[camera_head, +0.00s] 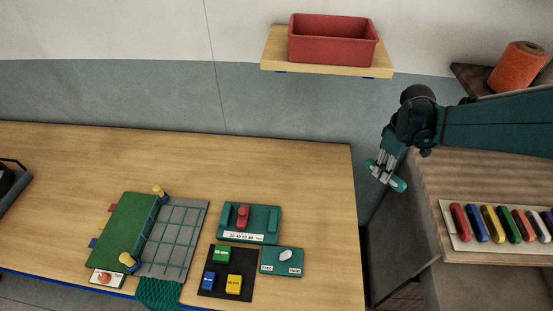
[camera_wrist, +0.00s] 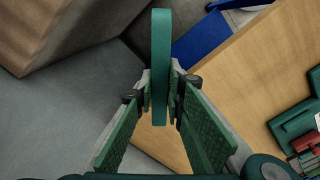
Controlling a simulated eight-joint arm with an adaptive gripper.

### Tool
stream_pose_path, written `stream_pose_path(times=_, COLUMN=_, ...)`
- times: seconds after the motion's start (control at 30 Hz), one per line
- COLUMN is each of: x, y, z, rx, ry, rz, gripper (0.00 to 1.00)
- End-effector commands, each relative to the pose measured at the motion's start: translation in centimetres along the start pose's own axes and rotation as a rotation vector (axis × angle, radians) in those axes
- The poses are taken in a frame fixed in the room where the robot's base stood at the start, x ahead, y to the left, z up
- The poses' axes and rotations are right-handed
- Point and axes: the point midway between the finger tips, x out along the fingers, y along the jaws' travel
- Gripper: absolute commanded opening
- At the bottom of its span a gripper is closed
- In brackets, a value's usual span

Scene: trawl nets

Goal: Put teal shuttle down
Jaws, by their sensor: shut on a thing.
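The teal shuttle (camera_head: 398,184) is a flat, slim bar held in my gripper (camera_head: 384,168). In the wrist view the shuttle (camera_wrist: 161,60) stands upright in the picture between the two fingers of my gripper (camera_wrist: 161,90), which are shut on it. In the head view it hangs just right of the table's right end, above the gap between the table and the wooden side bench. It touches nothing else that I can see.
The wooden table (camera_head: 320,190) has bare room at its right. It bears a net frame (camera_head: 175,238), a teal holder (camera_head: 270,222), a black mat (camera_head: 217,290) with blocks and a small teal tray (camera_head: 270,268). The side bench (camera_head: 435,195) bears a rack (camera_head: 465,243) of several coloured shuttles. A red bin (camera_head: 333,46) sits on a wall shelf.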

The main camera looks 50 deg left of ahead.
Motion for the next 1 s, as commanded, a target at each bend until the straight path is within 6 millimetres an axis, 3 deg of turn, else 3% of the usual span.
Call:
stream_pose_path(times=0.1, x=0.0, y=-1.2, z=-3.2, rx=-0.058, ry=0.000, rz=0.000, gripper=0.01)
stream_pose_path(times=0.3, x=0.1, y=-3.2, z=-7.5, rx=-0.138, ry=0.000, rz=0.000, gripper=0.01)
stream_pose_path(times=1.0, x=0.5, y=-10.8, z=-20.0, rx=-0.379, ry=0.000, rz=0.000, gripper=0.01)
